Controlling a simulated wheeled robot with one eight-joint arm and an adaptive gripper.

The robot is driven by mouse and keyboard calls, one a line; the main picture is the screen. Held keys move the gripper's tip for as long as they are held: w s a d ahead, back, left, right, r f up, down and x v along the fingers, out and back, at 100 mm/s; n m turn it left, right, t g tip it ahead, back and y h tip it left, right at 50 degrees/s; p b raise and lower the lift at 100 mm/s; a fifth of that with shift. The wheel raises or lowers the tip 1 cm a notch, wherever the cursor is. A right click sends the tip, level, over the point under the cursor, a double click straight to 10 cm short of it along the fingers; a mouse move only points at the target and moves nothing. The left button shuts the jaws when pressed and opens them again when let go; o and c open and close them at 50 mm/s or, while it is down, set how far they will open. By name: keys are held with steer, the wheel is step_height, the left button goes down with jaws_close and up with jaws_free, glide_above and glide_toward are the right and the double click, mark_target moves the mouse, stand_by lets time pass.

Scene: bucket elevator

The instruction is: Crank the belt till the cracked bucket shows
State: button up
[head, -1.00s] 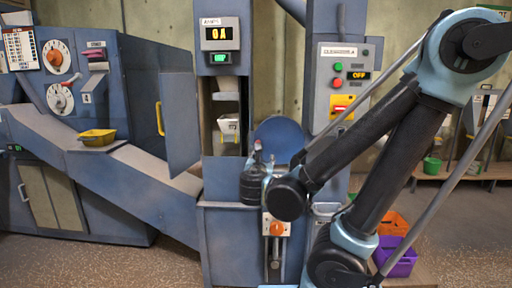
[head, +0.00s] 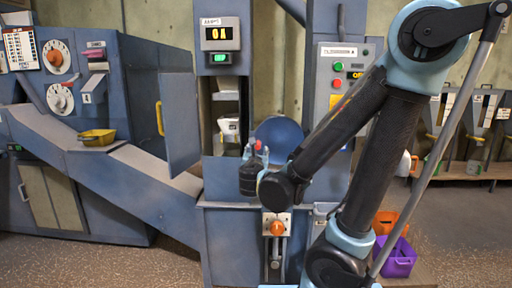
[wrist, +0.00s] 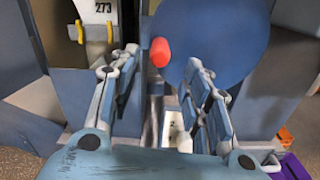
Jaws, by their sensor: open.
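The blue crank disc (head: 279,138) is on the front of the elevator column, and it fills the upper right of the wrist view (wrist: 215,35). A red handle knob (wrist: 160,52) stands out at the disc's left edge. My gripper (head: 254,150) is open beside the disc. In the wrist view my gripper (wrist: 160,62) has one finger on each side of the knob; contact cannot be told. A pale bucket (head: 229,127) shows in the column's window.
A button panel (head: 345,75) is partly behind my arm. An open door (head: 181,125) stands left of the window. An orange knob (head: 277,228) is below. Purple (head: 398,262) and orange (head: 388,222) bins stand at right.

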steer(key=shift+w+d, duration=0.2)
steer(key=shift+w, duration=5.35)
jaws_close()
steer(key=shift+a, duration=0.25)
steer(key=shift+d, duration=0.1)
